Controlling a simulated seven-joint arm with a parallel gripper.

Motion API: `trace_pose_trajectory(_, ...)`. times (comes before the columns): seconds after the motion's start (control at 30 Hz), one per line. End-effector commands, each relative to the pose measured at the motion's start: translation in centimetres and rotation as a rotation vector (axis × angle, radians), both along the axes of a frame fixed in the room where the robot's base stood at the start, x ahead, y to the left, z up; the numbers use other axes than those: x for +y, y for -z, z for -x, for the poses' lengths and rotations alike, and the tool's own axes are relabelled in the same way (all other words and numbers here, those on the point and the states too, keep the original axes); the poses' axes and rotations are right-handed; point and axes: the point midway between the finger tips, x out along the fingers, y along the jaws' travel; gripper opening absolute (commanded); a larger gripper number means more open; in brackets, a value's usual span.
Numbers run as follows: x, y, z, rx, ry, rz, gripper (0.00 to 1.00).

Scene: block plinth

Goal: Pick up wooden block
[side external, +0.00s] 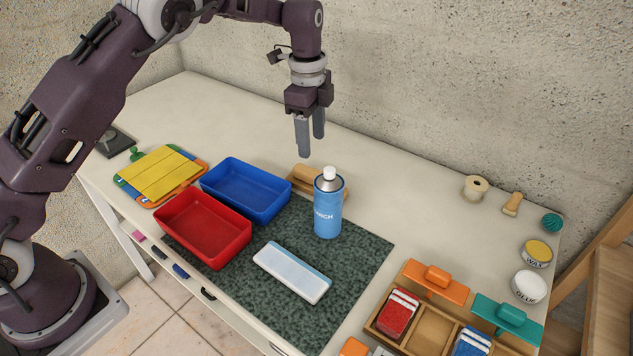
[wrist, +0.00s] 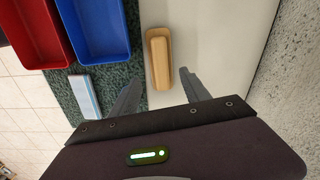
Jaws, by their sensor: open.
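The wooden block (side external: 303,178) lies on the white table behind a blue spray can, which hides part of it in the side view. In the wrist view the block (wrist: 159,60) is a tan bar with rounded ends and a raised top, lying lengthwise up the picture. My gripper (side external: 311,145) is open and empty, pointing down above the block. In the wrist view its fingertips (wrist: 160,76) appear to either side of the block's lower end, with no contact visible.
The blue can (side external: 327,212) stands upright close to the block. A blue tray (side external: 275,209) and red tray (side external: 208,254) are to its left. A white-and-blue block (side external: 292,272) lies on the dark green mat (side external: 355,250). A divided wooden box (side external: 432,331) is at lower right. The table's back is mostly clear.

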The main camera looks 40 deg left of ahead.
Motion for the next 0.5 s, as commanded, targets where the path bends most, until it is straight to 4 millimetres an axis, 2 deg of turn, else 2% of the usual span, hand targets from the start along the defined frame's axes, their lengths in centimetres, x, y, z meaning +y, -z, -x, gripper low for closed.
trace_pose_trajectory(0.03, -0.3, 1.7, -0.5, 0.014, 0.055, -0.015, 0.55)
trace_pose_trajectory(0.1, -0.5, 3.0, -1.0, 0.021, 0.106, -0.023, 0.55)
trace_pose_trajectory(0.27, -0.7, 5.1, -0.9, 0.027, 0.127, -0.027, 0.55)
trace_pose_trajectory(0.5, -0.9, 9.4, -0.4, 0.028, 0.125, -0.027, 0.55)
